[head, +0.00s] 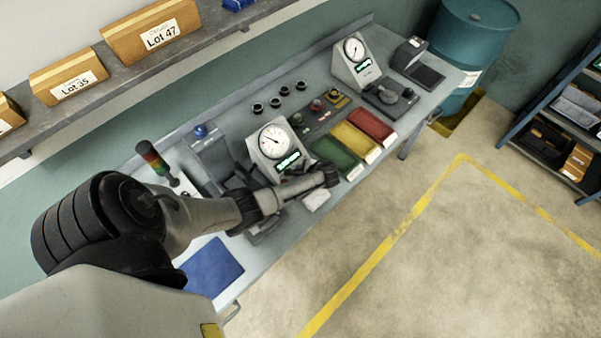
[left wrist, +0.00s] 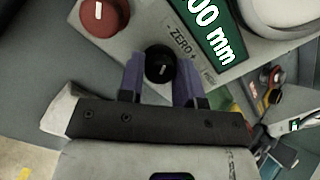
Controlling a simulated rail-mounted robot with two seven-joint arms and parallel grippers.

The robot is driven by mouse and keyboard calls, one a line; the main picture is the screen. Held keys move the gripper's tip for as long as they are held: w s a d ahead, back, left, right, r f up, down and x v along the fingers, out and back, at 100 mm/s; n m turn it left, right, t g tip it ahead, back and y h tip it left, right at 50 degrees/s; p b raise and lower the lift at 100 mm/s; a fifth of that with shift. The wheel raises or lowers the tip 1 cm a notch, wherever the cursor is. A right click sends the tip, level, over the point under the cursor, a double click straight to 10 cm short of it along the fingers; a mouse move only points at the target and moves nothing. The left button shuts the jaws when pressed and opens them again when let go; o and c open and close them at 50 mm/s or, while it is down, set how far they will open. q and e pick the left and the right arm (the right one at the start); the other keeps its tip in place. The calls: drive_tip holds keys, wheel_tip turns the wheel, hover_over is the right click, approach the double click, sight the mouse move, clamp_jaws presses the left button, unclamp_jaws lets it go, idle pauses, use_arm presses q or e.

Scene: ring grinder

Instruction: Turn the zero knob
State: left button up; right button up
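In the head view, my left arm reaches across the bench to the nearer gauge unit (head: 273,141), which has a round dial and green display. The arm hides the knob and fingers there. My right gripper is in neither view.
Green, yellow and red trays (head: 370,124) lie right of the gauge. A second gauge unit (head: 354,60) stands farther along. A stack light (head: 153,158) stands to the left. A shelf (head: 180,55) overhangs the back.

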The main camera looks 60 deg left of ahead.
use_arm(q)
drive_tip(key=o, duration=0.4)
drive_tip(key=v, duration=1.4)
drive_tip(key=shift+a, duration=0.1)
drive_tip(key=shift+f, duration=0.1)
